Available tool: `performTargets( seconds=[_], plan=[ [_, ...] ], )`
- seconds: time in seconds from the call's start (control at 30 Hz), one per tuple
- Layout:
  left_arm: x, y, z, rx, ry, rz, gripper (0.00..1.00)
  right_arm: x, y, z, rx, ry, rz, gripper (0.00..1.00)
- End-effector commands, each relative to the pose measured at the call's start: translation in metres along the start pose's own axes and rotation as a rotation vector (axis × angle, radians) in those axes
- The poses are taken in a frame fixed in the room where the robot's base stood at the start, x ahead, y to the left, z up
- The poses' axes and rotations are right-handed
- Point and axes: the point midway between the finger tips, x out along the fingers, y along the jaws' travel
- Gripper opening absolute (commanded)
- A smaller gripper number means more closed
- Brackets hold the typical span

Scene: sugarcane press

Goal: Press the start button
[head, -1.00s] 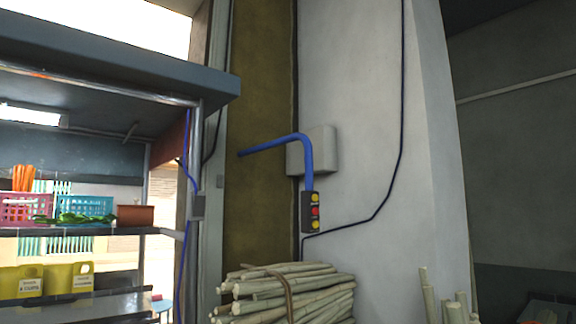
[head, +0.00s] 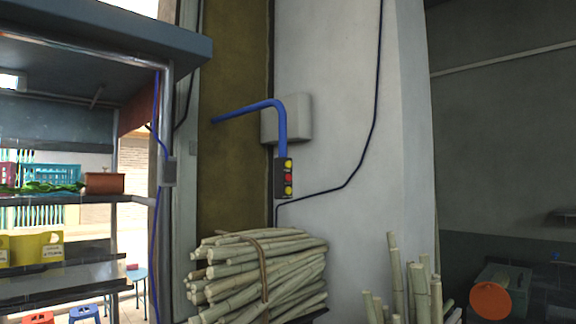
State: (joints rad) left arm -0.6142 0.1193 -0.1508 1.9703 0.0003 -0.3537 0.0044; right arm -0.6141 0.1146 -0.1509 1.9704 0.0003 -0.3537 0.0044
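A dark control box (head: 284,178) hangs at the lower end of a bent blue pipe (head: 281,130) in front of the pale wall. It has a yellow button (head: 288,165) at the top, a red button (head: 288,178) in the middle and another yellow button (head: 288,190) at the bottom. I cannot read any labels, so which one is the start button cannot be told. Neither of my grippers shows in the head view.
A tied bundle of cane (head: 258,275) lies below the control box. More cane stands upright (head: 418,290) to its right. A shelf unit (head: 70,200) with crates stands at the left. An orange round object (head: 490,300) is at the lower right.

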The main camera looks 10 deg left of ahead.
Motion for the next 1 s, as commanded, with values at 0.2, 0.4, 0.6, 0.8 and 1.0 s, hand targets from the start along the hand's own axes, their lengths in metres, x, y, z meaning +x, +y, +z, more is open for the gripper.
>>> performTargets(
  seconds=[0.2,0.4,0.6,0.8,1.0],
  plan=[
    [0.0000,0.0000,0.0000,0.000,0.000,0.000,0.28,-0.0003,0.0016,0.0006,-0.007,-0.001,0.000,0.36],
    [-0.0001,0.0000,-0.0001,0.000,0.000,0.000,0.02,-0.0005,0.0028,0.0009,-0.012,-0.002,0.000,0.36],
    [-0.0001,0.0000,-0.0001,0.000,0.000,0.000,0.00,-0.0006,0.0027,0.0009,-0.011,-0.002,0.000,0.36],
    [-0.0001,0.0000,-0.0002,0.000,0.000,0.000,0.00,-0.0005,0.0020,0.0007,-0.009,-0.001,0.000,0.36],
    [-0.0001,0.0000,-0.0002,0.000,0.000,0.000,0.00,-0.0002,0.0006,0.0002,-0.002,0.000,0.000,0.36]
  ],
)
